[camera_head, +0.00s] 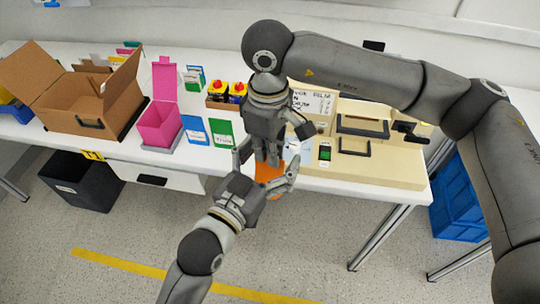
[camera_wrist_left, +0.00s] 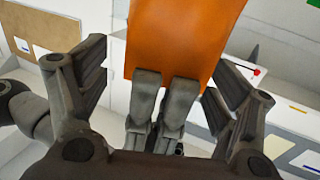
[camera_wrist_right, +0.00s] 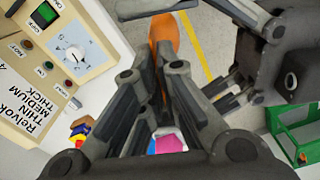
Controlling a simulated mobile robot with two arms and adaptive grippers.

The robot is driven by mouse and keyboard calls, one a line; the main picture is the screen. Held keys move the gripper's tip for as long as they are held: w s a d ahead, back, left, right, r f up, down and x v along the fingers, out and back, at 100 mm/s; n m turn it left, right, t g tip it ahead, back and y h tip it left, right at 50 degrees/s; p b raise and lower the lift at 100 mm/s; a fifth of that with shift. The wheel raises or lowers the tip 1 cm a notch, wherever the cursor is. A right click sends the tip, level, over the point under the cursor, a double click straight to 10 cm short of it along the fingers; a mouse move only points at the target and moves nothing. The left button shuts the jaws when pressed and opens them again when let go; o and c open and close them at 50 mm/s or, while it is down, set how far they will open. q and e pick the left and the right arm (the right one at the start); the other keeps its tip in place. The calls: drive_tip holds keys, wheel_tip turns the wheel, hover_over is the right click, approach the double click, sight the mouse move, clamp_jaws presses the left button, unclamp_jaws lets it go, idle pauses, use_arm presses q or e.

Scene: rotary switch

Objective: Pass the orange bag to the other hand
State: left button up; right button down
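The orange bag (camera_head: 267,174) hangs in front of the table's front edge, between my two grippers. It also shows in the left wrist view (camera_wrist_left: 185,40) and beyond the fingertips in the right wrist view (camera_wrist_right: 164,32). My right gripper (camera_head: 266,160) points down and is shut on the bag; in the left wrist view its two fingers lie close together against the bag's edge. My left gripper (camera_head: 268,168) comes from below and is open, with one finger on each side of the bag. A gap shows between the left fingers and the bag in the left wrist view.
A beige machine (camera_head: 385,165) with handles, a dial and a green switch stands on the table right of the grippers. A cardboard box (camera_head: 95,95), a pink bin (camera_head: 160,122) and blue and green packets stand to the left. A black bin (camera_head: 75,183) is on the floor.

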use_arm(q)
drive_tip(key=c, duration=0.9)
use_arm(e)
drive_tip(key=c, duration=1.6)
unclamp_jaws()
drive_tip(key=shift+o, duration=0.2)
